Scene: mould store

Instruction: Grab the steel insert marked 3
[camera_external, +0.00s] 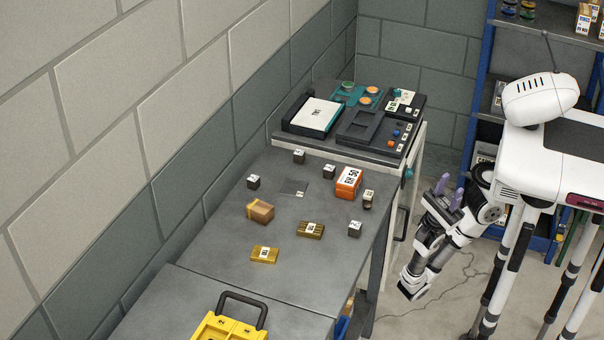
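Several small dark grey cubes with white labels stand on the grey table (215,240): a left cube (253,182), a back cube (299,157), a cube beside the orange box (329,172) and a front right cube (355,229). They look like the steel inserts. Their marks are too small to read, so I cannot tell which is 3. My gripper (449,192) is off the table's right side, raised, with its two purple-tipped fingers apart. It looks open and empty and touches none of the cubes.
A brown block (260,211), brass blocks (264,254) (310,230) and a flat plate (294,187) lie mid-table.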

